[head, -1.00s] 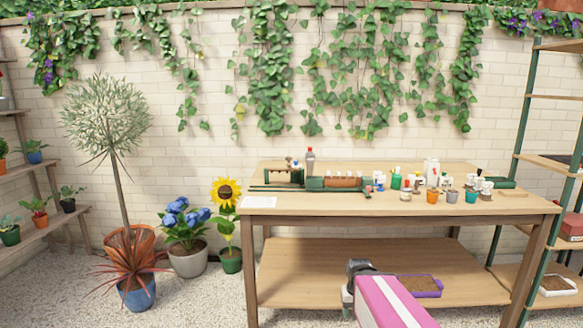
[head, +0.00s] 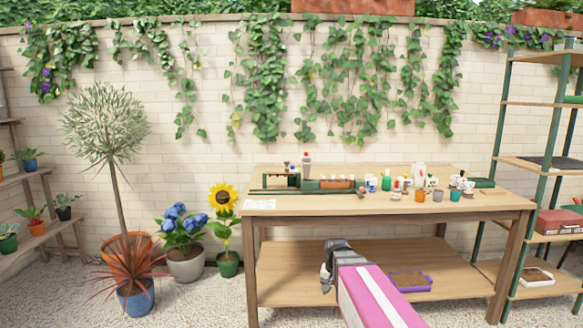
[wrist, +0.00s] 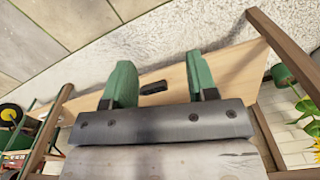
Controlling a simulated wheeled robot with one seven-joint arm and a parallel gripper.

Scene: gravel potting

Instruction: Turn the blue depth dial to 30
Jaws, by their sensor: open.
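The workbench (head: 300,208) stands against the brick wall in the head view. A long green device (head: 312,186) with a terracotta-coloured part lies along its back left. A tiny blue spot (head: 362,190) shows at that device's right end, too small to tell whether it is the depth dial; no number is readable. My gripper (head: 328,272) is low in front of the bench, below its top and apart from the device. In the wrist view its two green fingers (wrist: 161,82) are spread apart with nothing held between them. A small dark object (wrist: 153,87) shows beyond them on a wooden surface.
Bottles, small pots and an orange pot (head: 420,195) crowd the bench's right half. A purple tray (head: 411,282) is on the lower shelf. A shelf rack (head: 545,170) stands right, potted plants left. Gravel in front is clear.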

